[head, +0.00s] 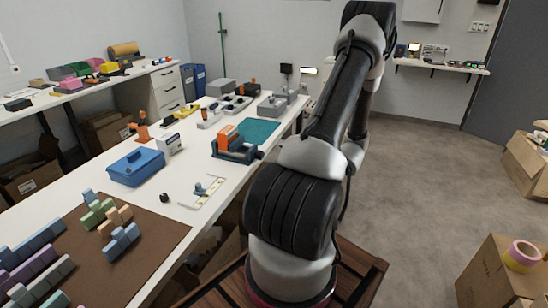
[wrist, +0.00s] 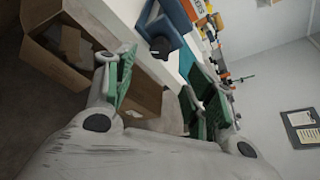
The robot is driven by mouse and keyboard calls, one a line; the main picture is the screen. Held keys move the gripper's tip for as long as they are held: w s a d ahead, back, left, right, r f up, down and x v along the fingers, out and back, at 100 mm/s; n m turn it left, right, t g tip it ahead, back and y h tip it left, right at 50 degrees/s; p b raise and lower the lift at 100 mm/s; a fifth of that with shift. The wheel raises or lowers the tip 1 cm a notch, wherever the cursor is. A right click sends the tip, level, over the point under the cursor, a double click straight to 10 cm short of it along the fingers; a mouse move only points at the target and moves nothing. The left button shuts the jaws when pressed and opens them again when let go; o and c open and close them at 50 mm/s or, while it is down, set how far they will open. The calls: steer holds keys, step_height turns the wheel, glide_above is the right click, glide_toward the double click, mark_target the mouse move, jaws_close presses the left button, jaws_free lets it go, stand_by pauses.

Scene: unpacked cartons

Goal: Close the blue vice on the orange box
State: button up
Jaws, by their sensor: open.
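The blue vice (head: 240,157) stands on the white bench in the head view, with a dark knob (head: 259,154) at its right end. The orange box (head: 228,138) sits upright at the vice's jaws; whether both jaws touch it I cannot tell. In the wrist view, a blue body with a dark round end, which looks like the vice (wrist: 172,22), is at the top, beyond the fingers. My gripper (wrist: 160,78) is open, with green-padded fingers wide apart and nothing between them. It is apart from the vice. The head view shows my arm but not the gripper.
A teal mat (head: 262,131) lies beside the vice. Coloured blocks lie on a brown mat (head: 150,237) nearer by. Open floor (head: 420,150) lies right of the bench.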

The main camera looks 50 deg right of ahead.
mark_target(263, 156)
steer(key=shift+v, duration=0.8)
steer(key=x, duration=1.2)
steer(key=shift+r, duration=0.1)
steer(key=c, duration=1)
